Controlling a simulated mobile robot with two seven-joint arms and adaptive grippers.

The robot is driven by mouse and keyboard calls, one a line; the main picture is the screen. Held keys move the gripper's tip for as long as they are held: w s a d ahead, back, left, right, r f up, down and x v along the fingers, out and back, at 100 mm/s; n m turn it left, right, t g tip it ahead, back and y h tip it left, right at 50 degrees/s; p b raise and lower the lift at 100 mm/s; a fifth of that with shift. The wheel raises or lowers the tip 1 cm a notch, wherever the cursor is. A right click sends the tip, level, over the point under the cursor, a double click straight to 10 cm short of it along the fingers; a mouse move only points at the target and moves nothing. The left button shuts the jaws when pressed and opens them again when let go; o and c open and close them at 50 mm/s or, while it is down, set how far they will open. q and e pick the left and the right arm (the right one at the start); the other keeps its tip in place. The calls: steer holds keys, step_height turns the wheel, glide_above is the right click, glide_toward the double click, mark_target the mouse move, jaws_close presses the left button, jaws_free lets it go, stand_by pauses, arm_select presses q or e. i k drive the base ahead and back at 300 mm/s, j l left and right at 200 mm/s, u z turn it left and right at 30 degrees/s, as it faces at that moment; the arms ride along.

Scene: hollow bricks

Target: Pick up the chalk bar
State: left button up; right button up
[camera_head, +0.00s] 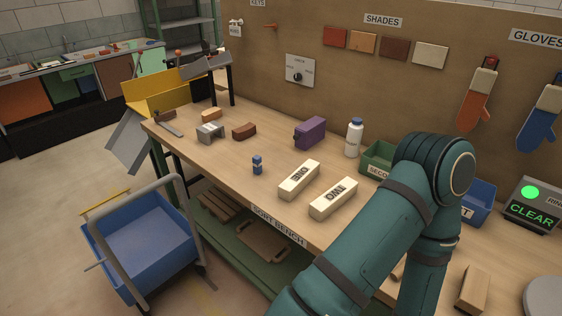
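No thing in view is labelled as a chalk bar. Two cream-white bars lie side by side on the bench: one marked ONE (299,180) and one marked TWO (334,199). They are apart, and I cannot tell which, if either, is the chalk bar. A teal arm of mine crosses the right half of the view, bent at the elbow, to the right of both bars. Its gripper is outside the view or hidden. My other gripper is not in view either.
On the bench (228,178) stand a purple block (310,132), a white bottle (354,138), a small blue item (257,165), several brown and grey bricks at the left, and a green bin (377,158) partly behind my arm. A blue cart (150,250) stands before the bench.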

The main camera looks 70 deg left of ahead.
mark_target(258, 163)
steer(key=u, duration=2.5)
